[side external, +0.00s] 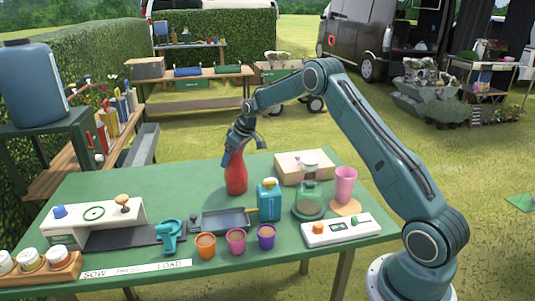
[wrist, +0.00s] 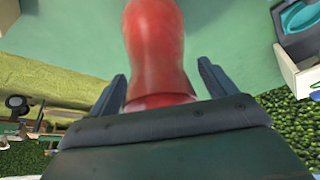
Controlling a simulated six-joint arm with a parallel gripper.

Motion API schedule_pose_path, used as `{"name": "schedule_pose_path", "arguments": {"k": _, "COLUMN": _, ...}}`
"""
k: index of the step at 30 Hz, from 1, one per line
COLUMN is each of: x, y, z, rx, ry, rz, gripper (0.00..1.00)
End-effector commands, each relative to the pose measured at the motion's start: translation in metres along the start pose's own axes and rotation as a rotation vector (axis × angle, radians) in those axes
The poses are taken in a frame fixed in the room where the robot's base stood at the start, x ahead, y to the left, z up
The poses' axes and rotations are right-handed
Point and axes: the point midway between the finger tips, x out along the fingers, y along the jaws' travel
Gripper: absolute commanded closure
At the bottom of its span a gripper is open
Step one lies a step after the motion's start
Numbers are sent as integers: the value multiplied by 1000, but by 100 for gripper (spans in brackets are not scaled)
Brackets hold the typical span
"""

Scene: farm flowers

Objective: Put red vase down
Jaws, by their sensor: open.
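The red vase (side external: 236,177) stands upright on the green table (side external: 110,185), toward its far edge, in the side view. My gripper (side external: 236,143) is around the top of the vase, coming down from above. In the wrist view the vase (wrist: 157,45) fills the upper middle. The two fingers of my gripper (wrist: 162,84) stand on either side of its neck, with a visible gap on each side. The gripper is open and does not hold the vase. The vase's rim is partly hidden by the gripper body.
A blue-teal can (side external: 269,200) and a dark tray (side external: 220,221) stand just in front of the vase. A glass dome (side external: 309,199), a wooden box (side external: 303,167) and a pink cup (side external: 345,184) are to the right. The table left of the vase is clear.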

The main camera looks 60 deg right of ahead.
Motion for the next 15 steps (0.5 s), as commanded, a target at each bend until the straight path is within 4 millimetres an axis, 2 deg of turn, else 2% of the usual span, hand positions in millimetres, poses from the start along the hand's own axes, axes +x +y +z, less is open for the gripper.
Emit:
{"name": "schedule_pose_path", "arguments": {"k": 8, "x": -33, "y": 1, "z": 0, "rx": 1, "ry": 2, "rz": 2, "gripper": 16}}
{"name": "schedule_pose_path", "arguments": {"k": 15, "x": -73, "y": 0, "z": -1, "rx": 0, "ry": 3, "rz": 1, "gripper": 16}}
